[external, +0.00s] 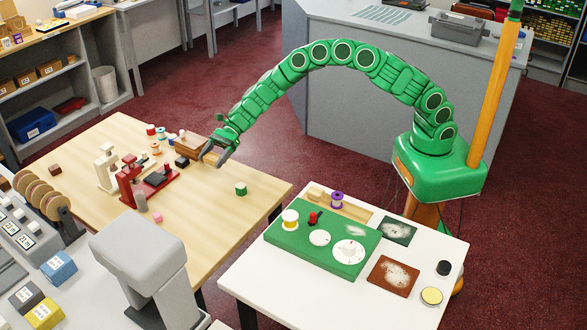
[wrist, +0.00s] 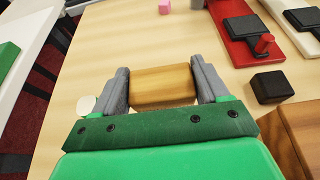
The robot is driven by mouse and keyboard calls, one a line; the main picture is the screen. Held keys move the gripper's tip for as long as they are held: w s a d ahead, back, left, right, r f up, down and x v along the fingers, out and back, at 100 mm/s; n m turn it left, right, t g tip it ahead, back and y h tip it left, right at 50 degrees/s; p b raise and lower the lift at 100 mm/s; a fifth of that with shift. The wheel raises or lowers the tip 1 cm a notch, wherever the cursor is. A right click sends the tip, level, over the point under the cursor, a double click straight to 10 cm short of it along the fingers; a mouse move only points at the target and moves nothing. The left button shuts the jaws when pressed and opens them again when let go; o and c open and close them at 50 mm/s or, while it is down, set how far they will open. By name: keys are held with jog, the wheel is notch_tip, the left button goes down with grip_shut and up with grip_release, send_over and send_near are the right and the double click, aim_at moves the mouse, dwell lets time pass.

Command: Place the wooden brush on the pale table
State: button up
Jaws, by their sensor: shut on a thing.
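My gripper (wrist: 163,88) is shut on the wooden brush (wrist: 163,84), a light brown block whose wooden top shows between the two grey fingers. In the external view my gripper (external: 216,156) hangs low over the light wood table (external: 240,222), and the brush cannot be made out there. I cannot tell whether the brush touches the wood. A separate white table (external: 330,308), the palest surface, stands at the front right; its edge shows at the upper left of the wrist view (wrist: 32,58).
Near my gripper are a brown wooden box (external: 190,146), a small black block (wrist: 271,86), a red stand (external: 130,180) and a green spool (external: 240,188). The white table holds a green board (external: 285,243), dark and brown swatches and small round tins; its front left is clear.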

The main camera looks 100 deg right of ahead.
aim_at(207, 162)
jog(key=shift+w+d+f, duration=0.1)
jog(key=shift+w+f, duration=1.1)
jog(key=shift+f, duration=1.75)
jog(key=o, duration=1)
jog(key=shift+f, duration=0.1)
jog(key=shift+o, duration=0.2)
